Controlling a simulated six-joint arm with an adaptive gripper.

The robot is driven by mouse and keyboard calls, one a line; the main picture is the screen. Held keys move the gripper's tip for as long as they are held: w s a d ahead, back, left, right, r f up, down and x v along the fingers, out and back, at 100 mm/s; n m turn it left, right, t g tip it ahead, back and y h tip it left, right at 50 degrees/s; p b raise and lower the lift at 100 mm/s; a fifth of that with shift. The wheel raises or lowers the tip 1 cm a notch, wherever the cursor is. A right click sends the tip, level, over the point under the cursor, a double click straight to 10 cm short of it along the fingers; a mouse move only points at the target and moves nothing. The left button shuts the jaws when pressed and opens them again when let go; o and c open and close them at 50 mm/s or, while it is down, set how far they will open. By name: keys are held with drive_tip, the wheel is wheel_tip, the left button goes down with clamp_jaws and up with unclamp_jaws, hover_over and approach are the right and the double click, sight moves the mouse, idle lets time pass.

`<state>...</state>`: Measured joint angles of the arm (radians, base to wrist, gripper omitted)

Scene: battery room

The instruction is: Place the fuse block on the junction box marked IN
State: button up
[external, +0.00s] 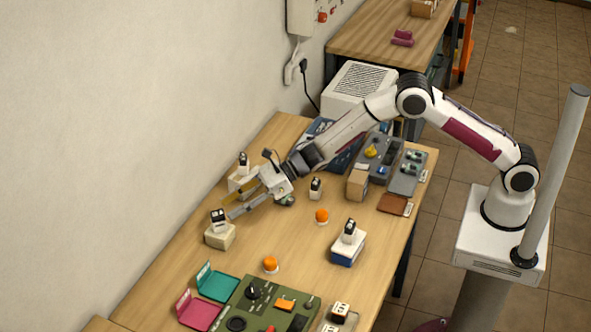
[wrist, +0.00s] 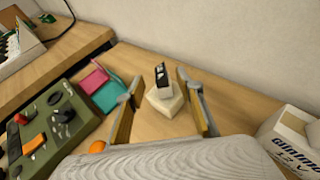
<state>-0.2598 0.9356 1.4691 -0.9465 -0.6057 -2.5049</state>
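My gripper (external: 230,206) is open and reaches down-left over the table; nothing shows between its fingers in the external view. In the wrist view, its spread fingers (wrist: 160,78) frame a black-and-white block (wrist: 162,75) standing on a cream box (wrist: 164,101). In the external view, that block (external: 218,220) and cream box (external: 220,237) are just beyond the fingertips. Similar blocks stand upright: one (external: 243,164) by the wall behind my gripper, one (external: 316,188) apparently on the bare table, one (external: 349,230) on a blue-and-white box (external: 347,250). No IN marking is legible, so I cannot tell which box bears it.
A white box lettered 12V (wrist: 298,138) stands beside the right finger in the wrist view. A green control panel (external: 263,308), teal case (external: 214,284) and pink case (external: 200,313) lie at the near end. The mid-table is mostly clear.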

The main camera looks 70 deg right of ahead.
drive_tip(key=v, duration=0.6)
idle(0.3)
drive_tip(key=shift+d+r, duration=0.1)
drive_tip(key=shift+d, duration=0.05)
idle(0.6)
drive_tip(key=s+d+r+m+t+h, duration=0.2)
drive_tip(key=d+r+m+h, duration=0.3)
drive_tip(key=d+r+m, duration=0.65)
drive_tip(key=s+d+r+m+h, duration=0.3)
drive_tip(key=s+d+r+m, duration=0.4)
drive_tip(key=s+d+m, duration=0.35)
drive_tip(key=s+d+r+m+g+h, duration=0.1)
drive_tip(key=s+d+m, duration=0.2)
drive_tip(key=s+m, duration=0.4)
drive_tip(key=s+d+r+m+g+h, duration=0.15)
drive_tip(key=s+d+m, duration=0.25)
drive_tip(key=s, duration=0.5)
drive_tip(key=s+f+m+g, duration=0.1)
drive_tip(key=s+f+m, duration=0.1)
drive_tip(key=s+m, duration=0.4)
drive_tip(key=s+f+m+g+y, duration=0.1)
drive_tip(key=s+m, duration=0.5)
drive_tip(key=s, duration=0.8)
wheel_tip(320, 180, down, 3)
drive_tip(key=shift+a+r+g, duration=0.2)
drive_tip(key=shift+a+g, duration=0.1)
drive_tip(key=shift+g, duration=0.35)
